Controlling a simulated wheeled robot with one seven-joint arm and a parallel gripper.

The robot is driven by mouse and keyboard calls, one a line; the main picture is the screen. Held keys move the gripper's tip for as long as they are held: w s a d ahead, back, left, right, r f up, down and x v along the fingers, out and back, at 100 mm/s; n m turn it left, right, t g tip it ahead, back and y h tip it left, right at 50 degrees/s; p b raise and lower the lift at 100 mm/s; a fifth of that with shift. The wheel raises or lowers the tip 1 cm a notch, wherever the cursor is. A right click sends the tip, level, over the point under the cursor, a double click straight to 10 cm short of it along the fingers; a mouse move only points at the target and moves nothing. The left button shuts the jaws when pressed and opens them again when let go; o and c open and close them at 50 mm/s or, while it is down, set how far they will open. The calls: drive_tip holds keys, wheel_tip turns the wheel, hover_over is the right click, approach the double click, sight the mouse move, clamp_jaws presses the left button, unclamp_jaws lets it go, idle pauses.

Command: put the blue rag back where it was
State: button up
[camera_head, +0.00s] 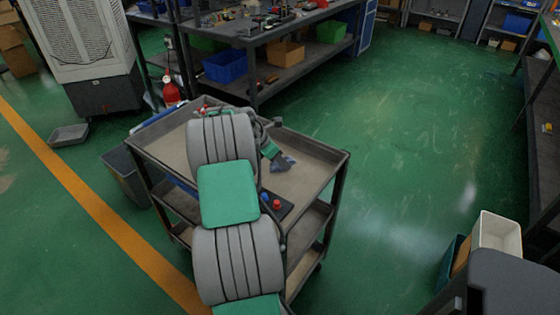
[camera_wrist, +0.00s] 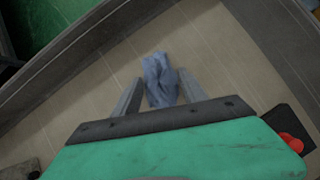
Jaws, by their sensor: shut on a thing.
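The blue rag (camera_wrist: 160,82) is a crumpled grey-blue cloth between the fingers of my gripper (camera_wrist: 158,95) in the wrist view. My gripper is shut on it, low over the top shelf of the cart (camera_wrist: 215,45). In the head view the rag (camera_head: 284,163) shows near the middle of the cart's top, beside my gripper (camera_head: 277,160). I cannot tell whether the rag touches the shelf. My arm hides the left part of the cart top (camera_head: 315,165).
A dark block with a red knob (camera_wrist: 291,143) sits at the right in the wrist view; the knob (camera_head: 277,204) also shows at the cart's near edge. The raised rim (camera_head: 310,139) borders the shelf. A workbench (camera_head: 225,30) stands behind. The shelf's right part is clear.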

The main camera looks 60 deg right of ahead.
drive_tip(key=o, duration=1.3)
drive_tip(key=shift+f, duration=0.1)
drive_tip(key=p+v, duration=0.2)
drive_tip(key=v, duration=1)
drive_tip(key=w+a+r+m+t, duration=0.1)
drive_tip(key=w+a+m, duration=0.1)
drive_tip(key=w+a, duration=0.35)
drive_tip(key=w+a+r+m+t, duration=0.1)
drive_tip(key=w+a+r+t, duration=0.1)
drive_tip(key=a, duration=0.6)
drive_tip(key=a+m+t+y, duration=0.3)
drive_tip(key=a+m+y, duration=0.15)
drive_tip(key=a, duration=2.05)
drive_tip(key=s+a+f+m, duration=0.1)
drive_tip(key=s+a, duration=0.1)
drive_tip(key=a, duration=0.2)
drive_tip(key=s+a+f+m+y, duration=0.1)
drive_tip(key=s+a, duration=0.2)
drive_tip(key=a, duration=0.1)
drive_tip(key=s+a+f+m, duration=0.1)
drive_tip(key=s+a+m, duration=0.1)
drive_tip(key=a, duration=0.1)
drive_tip(key=shift+s+a+f, duration=0.25)
drive_tip(key=shift+a+f, duration=0.1)
drive_tip(key=shift+a, duration=0.05)
